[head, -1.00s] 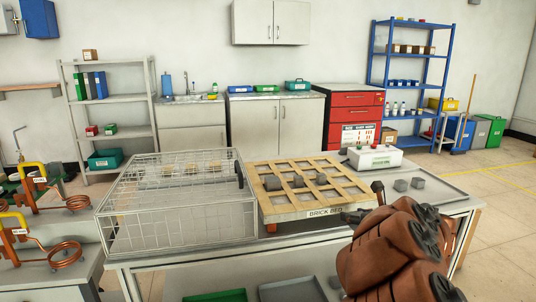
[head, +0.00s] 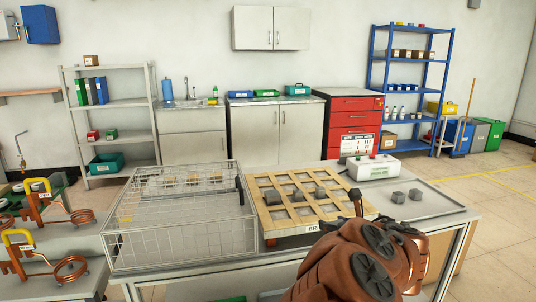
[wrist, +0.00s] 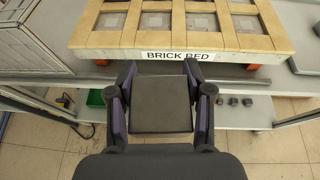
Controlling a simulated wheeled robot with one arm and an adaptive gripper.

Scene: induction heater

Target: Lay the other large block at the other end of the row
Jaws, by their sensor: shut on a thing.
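In the wrist view my gripper (wrist: 162,92) is shut on a large dark grey block (wrist: 162,106), one finger on each side. The block is in front of the brick bed (wrist: 110,40), whose label faces me. The brick bed (head: 268,222) is a wooden grid on the table. A row of grey blocks lies across it: a left one (head: 273,198), a middle one (head: 297,195) and a right one (head: 320,193). Their exact sizes are hard to tell.
A wire basket (head: 175,235) stands just left of the bed. A white control box (head: 374,167) stands behind it. Two grey blocks (head: 398,197) (head: 415,195) lie on the tray (head: 443,203) to the right. Small dark pieces (wrist: 233,101) lie on the lower shelf.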

